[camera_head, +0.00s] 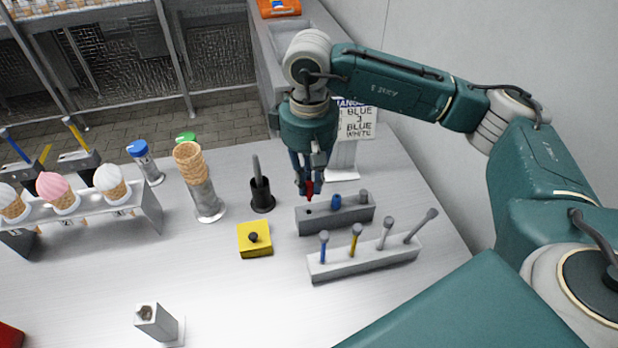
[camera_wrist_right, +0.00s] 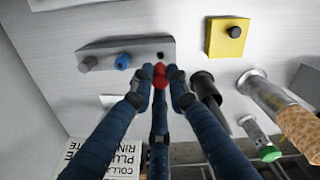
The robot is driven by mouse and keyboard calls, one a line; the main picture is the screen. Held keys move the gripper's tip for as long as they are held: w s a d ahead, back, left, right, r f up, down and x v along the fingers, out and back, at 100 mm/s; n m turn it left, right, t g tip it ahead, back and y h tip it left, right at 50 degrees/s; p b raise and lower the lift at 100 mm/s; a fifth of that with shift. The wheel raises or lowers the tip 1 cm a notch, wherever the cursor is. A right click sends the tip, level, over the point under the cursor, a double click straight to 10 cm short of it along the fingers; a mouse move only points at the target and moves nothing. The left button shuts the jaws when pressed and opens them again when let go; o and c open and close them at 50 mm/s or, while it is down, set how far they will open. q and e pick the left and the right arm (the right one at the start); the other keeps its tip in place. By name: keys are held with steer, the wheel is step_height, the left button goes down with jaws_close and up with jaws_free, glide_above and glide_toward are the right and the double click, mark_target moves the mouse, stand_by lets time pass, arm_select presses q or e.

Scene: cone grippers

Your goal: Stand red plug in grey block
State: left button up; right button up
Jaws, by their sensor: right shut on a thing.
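The red plug (camera_head: 310,188) is in my right gripper (camera_head: 309,180), which is shut on it and points down. In the right wrist view the red plug (camera_wrist_right: 160,72) sits between the blue fingers of the gripper (camera_wrist_right: 158,84). The grey block (camera_head: 350,215) is just below the plug. It has a dark empty hole at its left end, a blue plug (camera_head: 336,201) in the middle and a grey plug (camera_head: 363,196) at the right. In the right wrist view the block (camera_wrist_right: 140,50) shows the hole next to the plug. The plug looks apart from the hole. My left gripper is out of view.
A grey rack (camera_head: 365,257) with several upright tools stands in front of the block. A yellow box (camera_head: 255,240) and a black holder (camera_head: 261,196) are to its left. A cone stack (camera_head: 190,163), a cone rack (camera_head: 150,208) and a sign (camera_head: 357,122) stand nearby.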

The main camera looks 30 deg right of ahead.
mark_target(309, 196)
steer(key=shift+s+f, duration=0.1)
steer(key=shift+f, duration=0.55)
steer(key=shift+f+b, duration=0.5)
steer(key=shift+f, duration=0.25)
steer(key=shift+b, duration=0.35)
arm_select(q)
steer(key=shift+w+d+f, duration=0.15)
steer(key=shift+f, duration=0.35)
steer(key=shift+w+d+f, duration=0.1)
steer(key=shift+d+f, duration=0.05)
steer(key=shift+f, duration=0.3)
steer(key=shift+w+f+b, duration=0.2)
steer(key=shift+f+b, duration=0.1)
steer(key=shift+b, duration=0.05)
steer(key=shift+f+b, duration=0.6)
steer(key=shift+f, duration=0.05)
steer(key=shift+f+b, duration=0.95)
steer(key=shift+b, duration=0.05)
arm_select(e)
steer(key=shift+f, duration=0.95)
